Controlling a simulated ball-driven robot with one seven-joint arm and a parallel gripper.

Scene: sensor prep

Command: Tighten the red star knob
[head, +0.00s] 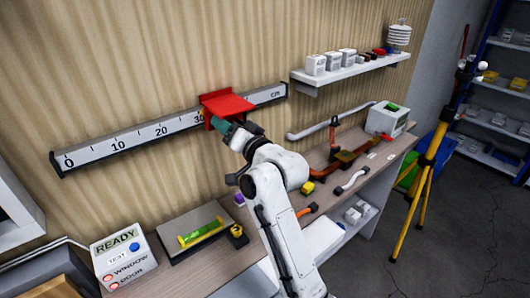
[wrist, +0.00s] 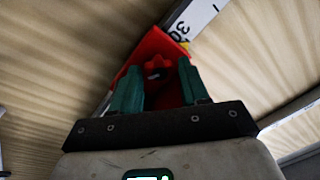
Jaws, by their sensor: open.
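The red star knob (wrist: 155,65) shows in the wrist view between and just beyond the fingertips, in front of a red bracket (wrist: 143,47). In the head view the red bracket (head: 228,106) sits on the wall rail near the 30 mark, and my arm hides the knob. My gripper (wrist: 159,72) has two green fingers, apart, one on each side of the knob. I cannot tell whether either finger touches it. In the head view my gripper (head: 219,124) is right below the bracket.
The long scale rail (head: 130,141) runs along the wall. A workbench (head: 335,190) below holds a READY box (head: 118,262), a green level (head: 203,232) and several small tools. A white shelf (head: 350,69) is at upper right. A yellow tripod (head: 425,165) stands on the floor.

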